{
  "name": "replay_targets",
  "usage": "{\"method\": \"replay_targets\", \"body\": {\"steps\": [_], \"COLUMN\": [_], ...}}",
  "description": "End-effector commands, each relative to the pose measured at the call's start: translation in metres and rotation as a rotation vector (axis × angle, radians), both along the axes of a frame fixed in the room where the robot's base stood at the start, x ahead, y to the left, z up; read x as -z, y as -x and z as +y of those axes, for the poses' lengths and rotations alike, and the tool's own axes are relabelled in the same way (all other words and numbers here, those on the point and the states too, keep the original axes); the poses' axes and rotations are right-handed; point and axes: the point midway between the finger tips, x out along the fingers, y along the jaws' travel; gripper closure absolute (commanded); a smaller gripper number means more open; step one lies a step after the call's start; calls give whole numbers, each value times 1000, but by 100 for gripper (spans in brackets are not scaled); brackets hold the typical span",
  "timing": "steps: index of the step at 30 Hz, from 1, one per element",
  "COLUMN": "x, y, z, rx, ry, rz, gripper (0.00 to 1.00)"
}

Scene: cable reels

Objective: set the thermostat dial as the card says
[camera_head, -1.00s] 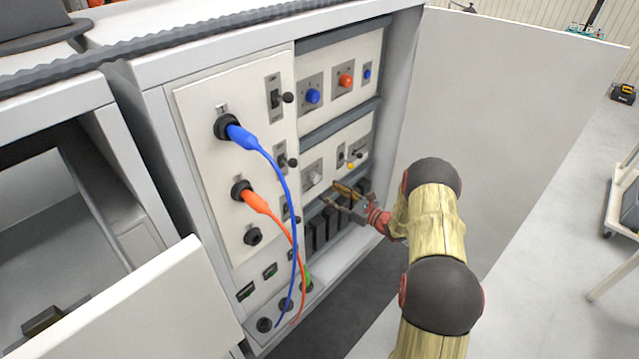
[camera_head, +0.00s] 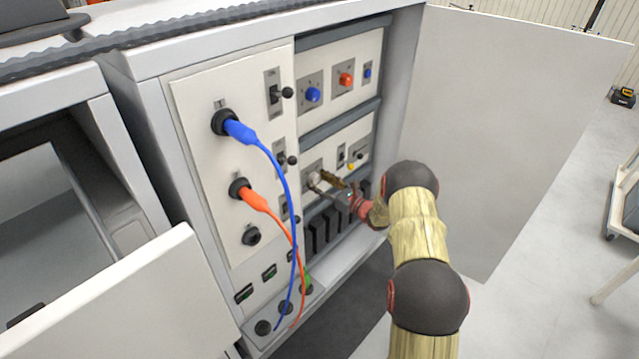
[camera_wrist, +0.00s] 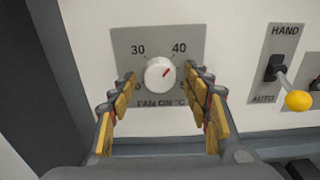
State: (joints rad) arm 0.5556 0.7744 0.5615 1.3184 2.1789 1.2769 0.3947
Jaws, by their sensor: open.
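The thermostat dial (camera_wrist: 160,75) is a white round knob with a red pointer mark, on a grey plate (camera_wrist: 190,42) marked 30, 40 and "FAN ON °C". The red mark points up and right, toward the 40 side. Other plate numbers are partly hidden by the fingers. My gripper (camera_wrist: 162,98) is open, its yellow-padded fingers on the left and right of the dial; I cannot tell whether they touch it. In the head view my gripper (camera_head: 327,183) is in front of the lower panel, and the dial (camera_head: 314,179) shows beside a finger. I see no card.
A HAND/AUTO toggle with a yellow tip (camera_wrist: 298,100) stands right of the dial. Blue (camera_head: 313,95) and red (camera_head: 346,79) knobs sit above. Blue (camera_head: 278,168) and orange (camera_head: 272,212) cables hang at the left. An open door (camera_head: 500,130) stands right of my arm.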

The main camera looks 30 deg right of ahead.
Motion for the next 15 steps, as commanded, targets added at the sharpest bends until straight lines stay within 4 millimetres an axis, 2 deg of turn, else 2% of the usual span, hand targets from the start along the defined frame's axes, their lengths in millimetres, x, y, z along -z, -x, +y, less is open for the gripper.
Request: {"method": "replay_targets", "body": {"steps": [15], "x": [0], "y": [0], "z": [0], "rx": [0], "ry": [0], "rz": [0], "gripper": [78]}}
